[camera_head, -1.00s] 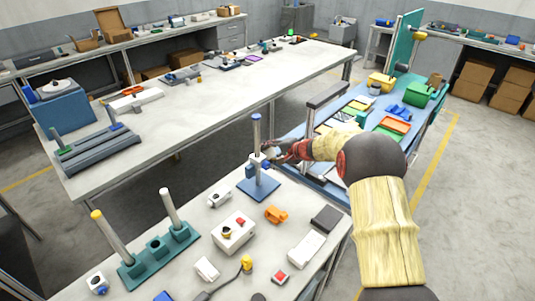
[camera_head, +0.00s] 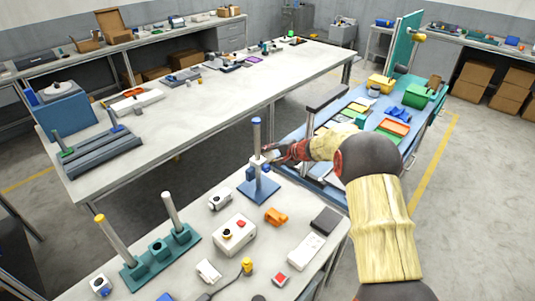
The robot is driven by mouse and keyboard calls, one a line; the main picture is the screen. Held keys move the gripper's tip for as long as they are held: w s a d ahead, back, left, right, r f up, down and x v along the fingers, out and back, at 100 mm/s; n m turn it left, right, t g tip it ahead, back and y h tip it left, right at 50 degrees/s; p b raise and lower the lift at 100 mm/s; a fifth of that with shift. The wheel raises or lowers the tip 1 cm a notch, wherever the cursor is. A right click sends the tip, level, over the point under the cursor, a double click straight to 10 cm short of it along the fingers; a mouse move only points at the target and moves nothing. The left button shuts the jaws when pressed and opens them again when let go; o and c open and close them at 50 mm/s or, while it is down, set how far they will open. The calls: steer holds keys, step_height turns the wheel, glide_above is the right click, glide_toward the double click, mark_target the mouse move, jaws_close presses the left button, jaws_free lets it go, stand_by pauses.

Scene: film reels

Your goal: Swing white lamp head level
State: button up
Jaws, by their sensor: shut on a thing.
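A blue stand with a square base (camera_head: 258,191) and an upright grey post (camera_head: 257,142) with a blue top stands near the far edge of the near table. A small white part (camera_head: 257,160), which looks like the lamp head, sits partway up the post with blue parts around it. My gripper (camera_head: 269,157) reaches in from the right and is shut on the white part. The fingertips and the exact tilt of the head are too small to make out.
A white box with buttons (camera_head: 233,235), an orange part (camera_head: 276,215) and a teal rack with posts (camera_head: 160,257) share the near table (camera_head: 190,222). A blue bench (camera_head: 335,185) with trays lies under my arm.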

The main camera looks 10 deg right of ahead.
steer(key=shift+r+p, duration=0.25)
steer(key=shift+p, duration=0.95)
steer(key=g+h+p, duration=0.1)
steer(key=p, duration=0.3)
steer(key=g+h+p, duration=0.1)
steer(key=g+p, duration=0.2)
steer(key=p, duration=1)
steer(key=shift+h, duration=0.4)
steer(key=g+p, duration=0.1)
steer(key=p, duration=0.3)
steer(key=shift+f+h+p, duration=0.1)
steer(key=shift+h+p, duration=0.25)
steer(key=shift+h, duration=0.05)
steer(key=shift+p, duration=0.35)
steer(key=shift+f+g+h+p, duration=0.2)
steer(key=shift+g+h+p, duration=0.3)
steer(key=shift+g+p, duration=0.35)
steer(key=o, duration=1.2)
steer(key=shift+r, duration=0.15)
